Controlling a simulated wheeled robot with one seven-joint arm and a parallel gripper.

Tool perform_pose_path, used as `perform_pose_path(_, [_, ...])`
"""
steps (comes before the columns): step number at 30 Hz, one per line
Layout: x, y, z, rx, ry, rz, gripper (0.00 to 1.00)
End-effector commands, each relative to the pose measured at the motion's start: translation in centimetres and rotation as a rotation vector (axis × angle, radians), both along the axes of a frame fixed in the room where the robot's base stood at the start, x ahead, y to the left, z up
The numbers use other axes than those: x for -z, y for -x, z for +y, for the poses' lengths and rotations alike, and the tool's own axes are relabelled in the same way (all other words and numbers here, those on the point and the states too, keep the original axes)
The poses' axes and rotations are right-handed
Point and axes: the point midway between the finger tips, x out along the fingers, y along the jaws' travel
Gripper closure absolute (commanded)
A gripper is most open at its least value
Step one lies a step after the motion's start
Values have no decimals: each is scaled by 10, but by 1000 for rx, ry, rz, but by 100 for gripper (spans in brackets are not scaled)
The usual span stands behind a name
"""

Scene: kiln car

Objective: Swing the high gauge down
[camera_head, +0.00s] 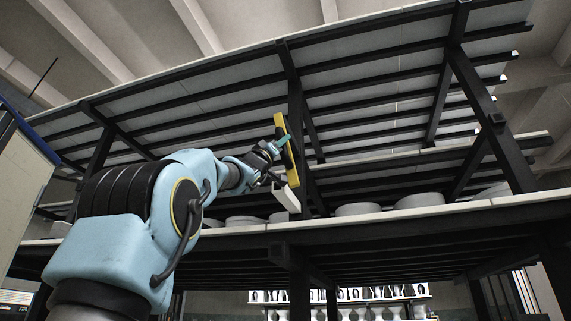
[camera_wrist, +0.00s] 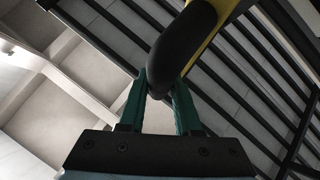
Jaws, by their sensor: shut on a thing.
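The high gauge appears as a long yellow bar (camera_head: 292,170) with a dark grip, beside a dark upright post of the rack. It stands nearly upright, leaning slightly, with its top toward the left. My gripper (camera_head: 282,142) has teal fingers at the upper part of the bar. In the wrist view, the teal fingers of my gripper (camera_wrist: 161,84) are shut on the gauge's thick black curved handle (camera_wrist: 182,45). Yellow shows beyond the handle at its right. How the gauge joins the rack is hidden.
The dark rack carries pale slabs on its upper deck and round grey pieces (camera_head: 360,209) on the lower deck (camera_head: 350,220). A pale block (camera_head: 287,197) is just below my gripper. White ware (camera_head: 350,294) stands behind, below.

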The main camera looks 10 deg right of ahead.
Motion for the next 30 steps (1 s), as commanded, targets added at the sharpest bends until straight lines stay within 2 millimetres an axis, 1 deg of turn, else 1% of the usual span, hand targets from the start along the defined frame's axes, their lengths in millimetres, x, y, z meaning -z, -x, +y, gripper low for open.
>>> perform_pose_path(1, [-4, -4, 5, -8, -23, -8, 100])
perform_pose_path(12, [-1, -14, 24, -4, -157, -84, 100])
perform_pose_path(18, [0, -15, 28, -3, -182, -100, 100])
perform_pose_path(29, [1, -15, 29, -6, -184, -104, 100])
perform_pose_path(30, [1, -15, 29, -7, -184, -103, 67])
